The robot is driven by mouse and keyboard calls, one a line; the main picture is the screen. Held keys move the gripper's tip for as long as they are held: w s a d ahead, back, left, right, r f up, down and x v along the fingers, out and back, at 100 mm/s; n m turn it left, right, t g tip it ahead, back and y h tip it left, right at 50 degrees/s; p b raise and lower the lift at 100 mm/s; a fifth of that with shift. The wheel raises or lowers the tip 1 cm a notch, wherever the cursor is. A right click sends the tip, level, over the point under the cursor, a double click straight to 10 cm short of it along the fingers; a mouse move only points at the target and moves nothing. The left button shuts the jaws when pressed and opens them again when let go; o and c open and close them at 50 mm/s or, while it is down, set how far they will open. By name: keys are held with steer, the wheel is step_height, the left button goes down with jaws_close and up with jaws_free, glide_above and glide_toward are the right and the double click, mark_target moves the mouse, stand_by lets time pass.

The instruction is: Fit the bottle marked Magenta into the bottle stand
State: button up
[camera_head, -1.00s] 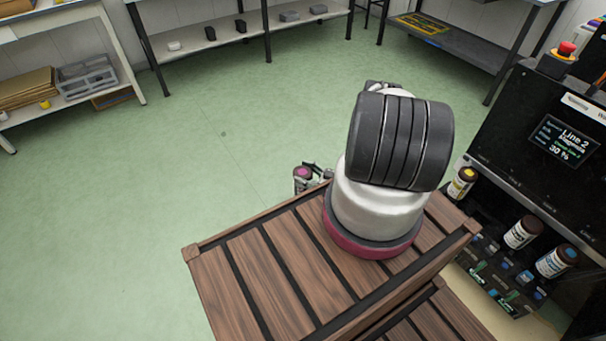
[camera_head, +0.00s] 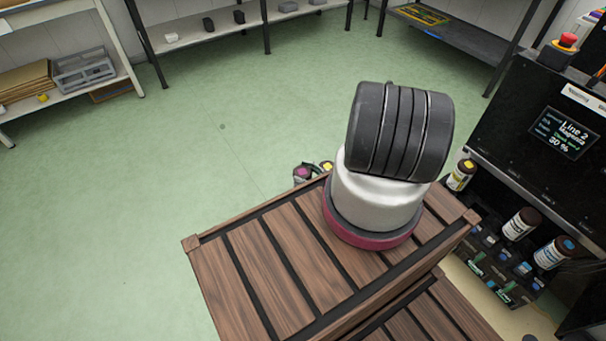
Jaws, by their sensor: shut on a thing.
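A bottle with a magenta cap (camera_head: 303,172) shows just beyond the far edge of the wooden platform, left of my arm. Its label is not readable and its lower part is hidden. My gripper (camera_head: 314,169) is shut on this bottle; only a small part of it shows, the rest lies behind my arm and the platform edge. The bottle stand (camera_head: 506,275) is at the right, below the black machine. A yellow-marked bottle (camera_head: 461,175), a brown-capped bottle (camera_head: 520,224) and a blue-capped bottle (camera_head: 553,253) are in or beside it; their exact seating is unclear.
The black machine's screen (camera_head: 564,132) reads "Line 2 Magenta". A red button (camera_head: 567,40) tops the machine. A small yellow patch (camera_head: 327,166) shows beside my gripper; I cannot tell what it is. Shelves stand along the back walls. The green floor (camera_head: 190,190) at left is clear.

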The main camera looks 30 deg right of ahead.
stand_by(0.4)
steer(key=o, duration=1.9)
steer(key=shift+s, duration=0.1)
steer(key=shift+v, duration=6.05)
steer(key=shift+f, duration=0.1)
